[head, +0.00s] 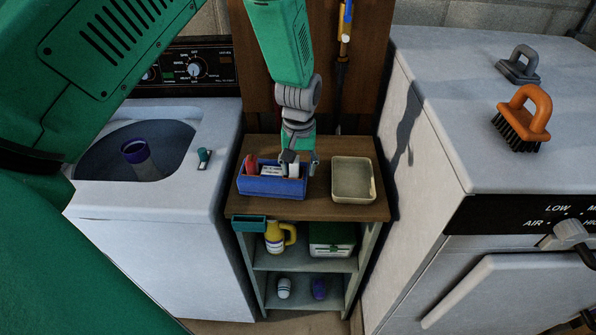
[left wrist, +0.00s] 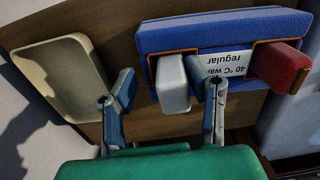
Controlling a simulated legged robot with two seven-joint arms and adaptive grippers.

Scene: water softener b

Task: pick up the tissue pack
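A small white block, which looks like the tissue pack (left wrist: 172,82), stands at one end of a blue caddy (head: 270,187). The caddy (left wrist: 220,31) also holds a white printed card (left wrist: 237,63) and a red block (left wrist: 282,66). My left gripper (head: 299,166) points down at the caddy's right end. In the left wrist view, the gripper (left wrist: 165,95) is open, with one finger on each side of the white block. A gap shows on the left finger's side; contact on the other side cannot be told. My right gripper is not in view.
A beige tray (head: 353,180) sits right of the caddy on the wooden shelf top (head: 315,208). A washer (head: 200,235) with an open lid stands left, a dryer (head: 470,120) right. An orange brush (head: 525,118) and a grey brush (head: 518,65) lie on the dryer.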

